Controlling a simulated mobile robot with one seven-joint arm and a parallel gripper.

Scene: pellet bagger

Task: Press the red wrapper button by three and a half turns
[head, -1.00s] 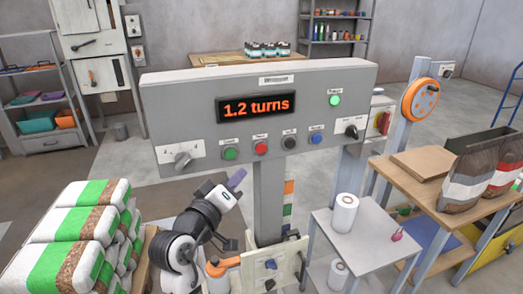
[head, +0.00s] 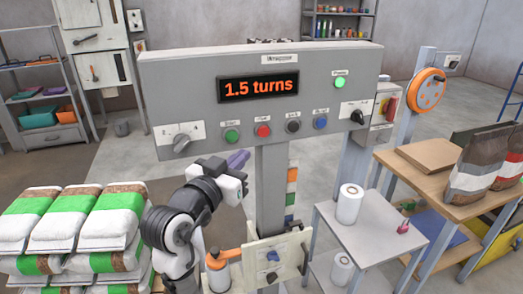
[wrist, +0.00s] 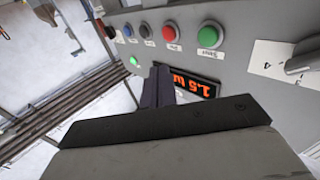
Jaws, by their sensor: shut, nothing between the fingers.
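The wrapper panel (head: 350,85) is a grey box on a post. Its display (head: 258,88) reads 1.5 turns in orange. The red button (head: 263,131) sits in the row below the display, between a green button (head: 232,136) and a black one (head: 293,126). In the wrist view the red button (wrist: 170,32) shows upside down beside the green one (wrist: 210,34). My gripper (head: 238,158) is shut and empty, just below the panel's lower edge, under the green and red buttons. Its purple fingers also show in the wrist view (wrist: 157,88). It appears apart from the red button.
A blue button (head: 320,122), a black switch (head: 357,116) and a grey knob (head: 181,141) share the panel. A green lamp (head: 340,82) is lit. Stacked bags (head: 62,230) stand at left. A grey table (head: 380,238) with a white roll (head: 348,204) stands at right.

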